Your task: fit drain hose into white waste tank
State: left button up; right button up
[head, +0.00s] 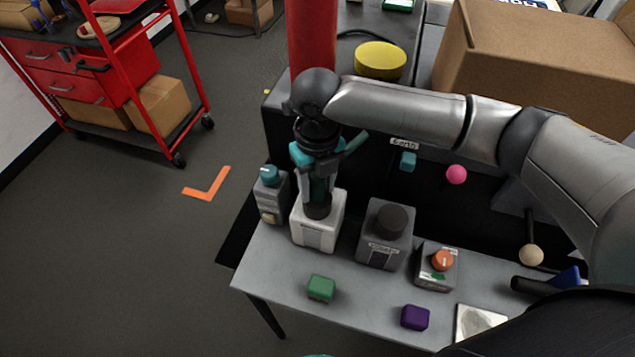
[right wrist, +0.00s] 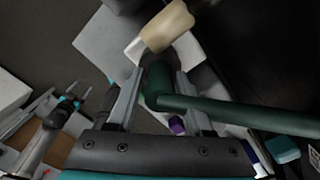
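My right gripper (head: 317,190) points down over the white waste tank (head: 317,232) on the grey table. It is shut on the dark green drain hose (head: 320,187), whose side branch sticks out to the upper right. The hose's lower end meets the dark round top of the tank in the head view; I cannot tell whether it is seated inside. In the right wrist view the hose (right wrist: 155,80) lies between both fingers, with a beige cylindrical piece (right wrist: 167,27) beyond its end. My left gripper (right wrist: 80,97) shows small in that view, with fingers apart and empty.
A grey tank (head: 372,248) with a dark cap stands right of the white tank, and a grey bottle (head: 272,205) with a teal cap left. An orange-knobbed box (head: 436,276), green cube (head: 321,288) and purple cube (head: 415,317) are nearby. A red cylinder (head: 312,45) stands behind.

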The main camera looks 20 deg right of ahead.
jog(key=shift+o, duration=0.8)
notch_tip(320, 180, up, 12)
jog(key=shift+r, duration=0.2)
